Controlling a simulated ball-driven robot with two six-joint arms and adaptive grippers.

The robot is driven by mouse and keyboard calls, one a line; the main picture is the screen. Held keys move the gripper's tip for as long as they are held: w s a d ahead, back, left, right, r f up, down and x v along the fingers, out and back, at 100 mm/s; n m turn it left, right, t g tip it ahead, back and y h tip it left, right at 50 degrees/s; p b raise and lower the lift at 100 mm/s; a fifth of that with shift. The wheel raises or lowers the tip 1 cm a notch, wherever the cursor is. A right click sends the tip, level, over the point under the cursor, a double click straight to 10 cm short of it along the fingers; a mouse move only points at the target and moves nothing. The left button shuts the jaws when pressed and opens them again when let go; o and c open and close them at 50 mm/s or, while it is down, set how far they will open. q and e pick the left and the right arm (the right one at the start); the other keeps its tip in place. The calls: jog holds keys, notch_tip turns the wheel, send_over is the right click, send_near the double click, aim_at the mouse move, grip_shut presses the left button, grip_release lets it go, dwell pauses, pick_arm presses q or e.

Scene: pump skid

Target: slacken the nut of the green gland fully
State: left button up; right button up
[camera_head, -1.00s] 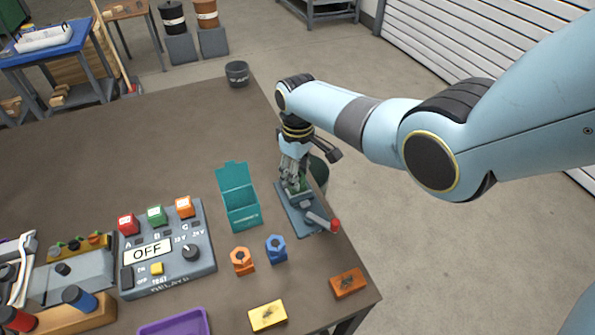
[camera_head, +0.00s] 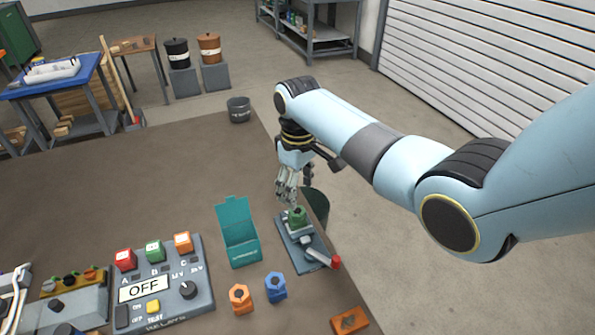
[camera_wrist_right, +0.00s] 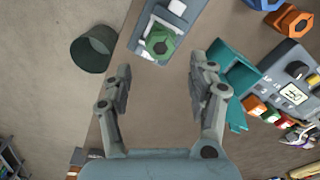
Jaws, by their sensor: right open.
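The green gland (camera_head: 297,215) stands upright on a grey-blue fixture (camera_head: 292,236) with a red-tipped lever near the table's right edge. In the right wrist view its green hex nut (camera_wrist_right: 160,43) shows from above, with a round opening in the middle. My right gripper (camera_head: 286,198) is open and empty, just above and behind the gland in the head view. In the wrist view the right gripper's fingers (camera_wrist_right: 161,78) are spread apart, and the nut lies beyond their tips, not between them. My left gripper is not in view.
An open teal box (camera_head: 238,240) stands left of the fixture. An orange gland (camera_head: 240,298) and a blue gland (camera_head: 275,287) stand in front. A control box (camera_head: 160,285) reading OFF is further left. A dark bin (camera_wrist_right: 93,49) is off the table edge.

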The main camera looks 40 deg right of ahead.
notch_tip(320, 180, up, 5)
jog(key=shift+r, duration=0.1)
dwell(0.7)
